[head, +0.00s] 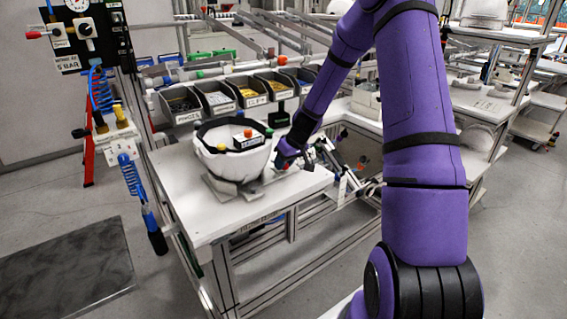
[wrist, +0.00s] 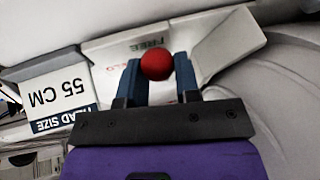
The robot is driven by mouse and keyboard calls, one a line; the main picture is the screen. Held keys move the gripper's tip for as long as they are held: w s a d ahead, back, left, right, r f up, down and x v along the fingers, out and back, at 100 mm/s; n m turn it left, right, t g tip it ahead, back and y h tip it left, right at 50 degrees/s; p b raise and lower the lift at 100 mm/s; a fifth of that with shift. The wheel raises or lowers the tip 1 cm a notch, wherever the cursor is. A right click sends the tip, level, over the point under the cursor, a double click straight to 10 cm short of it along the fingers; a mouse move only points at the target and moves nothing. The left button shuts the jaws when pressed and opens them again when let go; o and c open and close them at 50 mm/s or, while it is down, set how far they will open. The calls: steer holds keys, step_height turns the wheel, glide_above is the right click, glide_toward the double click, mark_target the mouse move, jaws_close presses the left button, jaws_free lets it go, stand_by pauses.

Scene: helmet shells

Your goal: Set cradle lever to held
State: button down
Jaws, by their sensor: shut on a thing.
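The red ball knob of the cradle lever (wrist: 157,66) sits between the two blue fingers of my gripper (wrist: 158,80) in the wrist view, and the fingers are shut on it. Behind it is a pale label plate (wrist: 108,52) with upside-down "FREE" lettering; red lettering beside it is partly hidden by the left finger. In the head view my gripper (head: 285,158) is low at the right side of the white helmet shell (head: 222,163), which rests in the grey cradle (head: 222,190) on the bench. The knob is hidden there.
The white bench top (head: 190,215) is clear at front left. A row of grey bins (head: 216,101) stands behind the shell. A blue coiled hose (head: 129,175) hangs at the bench's left edge.

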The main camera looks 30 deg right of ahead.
steer(key=shift+w+d+n+g+y, duration=0.2)
steer(key=shift+d+n, duration=0.15)
steer(key=shift+n, duration=0.3)
steer(key=shift+w+d+n+g+y, duration=0.1)
steer(key=shift+d+n+g+y, duration=0.2)
steer(key=shift+n, duration=0.35)
steer(key=shift+w+d+n+g+y, duration=0.15)
steer(key=shift+w+d+n+g, duration=0.15)
steer(key=shift+n, duration=0.55)
steer(key=shift+w+d+n+g+y, duration=0.15)
steer(key=shift+d+n, duration=0.25)
steer(key=shift+n, duration=0.45)
steer(key=c, duration=0.9)
jaws_free()
steer(key=v, duration=1)
steer(key=shift+d+r, duration=0.25)
steer(key=shift+r, duration=0.1)
